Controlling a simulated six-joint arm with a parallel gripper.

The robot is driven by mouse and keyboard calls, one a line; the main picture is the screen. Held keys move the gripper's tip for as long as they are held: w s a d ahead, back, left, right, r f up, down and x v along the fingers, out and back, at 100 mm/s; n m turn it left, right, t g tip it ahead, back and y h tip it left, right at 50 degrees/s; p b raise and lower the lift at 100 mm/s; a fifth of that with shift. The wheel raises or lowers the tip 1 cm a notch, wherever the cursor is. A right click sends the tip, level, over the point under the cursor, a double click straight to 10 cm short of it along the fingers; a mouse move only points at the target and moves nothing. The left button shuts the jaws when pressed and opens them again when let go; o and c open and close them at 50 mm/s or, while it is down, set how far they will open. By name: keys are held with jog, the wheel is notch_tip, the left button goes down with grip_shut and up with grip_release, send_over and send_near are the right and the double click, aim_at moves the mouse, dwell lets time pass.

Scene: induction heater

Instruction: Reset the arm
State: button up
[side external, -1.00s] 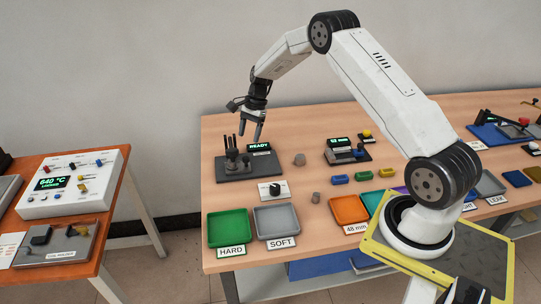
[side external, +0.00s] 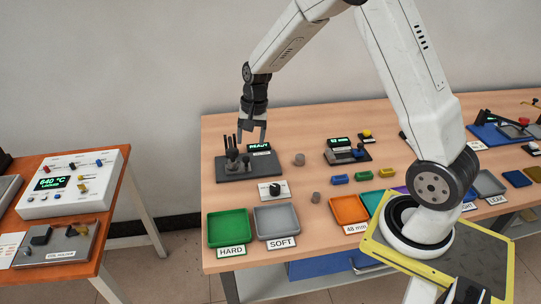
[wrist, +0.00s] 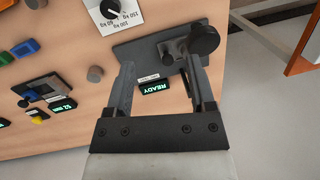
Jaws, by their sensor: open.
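My gripper (side external: 252,138) points straight down above the dark hardness-tester-like device (side external: 232,172) with the READY display (side external: 260,147) at the back left of the wooden table. Its two fingers are apart, with nothing held between them. In the wrist view, my gripper (wrist: 160,85) shows its fingers spread, with the device (wrist: 185,50) and its READY display (wrist: 157,87) seen below and between them. The fingertips appear above the device; contact cannot be told.
A green HARD tray (side external: 229,228) and grey SOFT tray (side external: 276,221) lie at the front left. Grey cylinders (side external: 299,159) stand on the table near the device. A second device reading 52 (side external: 346,149) is to the right. An orange table (side external: 110,215) with a 640 °C panel stands left.

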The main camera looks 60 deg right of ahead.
jog(key=s+a+r+n+t+h, duration=0.1)
jog(key=s+a+n, duration=0.3)
jog(key=s, duration=0.4)
jog(key=s+a+r+n+t, duration=0.1)
jog(key=s+a+r+n, duration=0.1)
jog(key=s+n, duration=0.4)
jog(key=shift+s+a+h, duration=0.4)
jog(key=shift+s+a, duration=0.45)
jog(key=shift+s, duration=0.25)
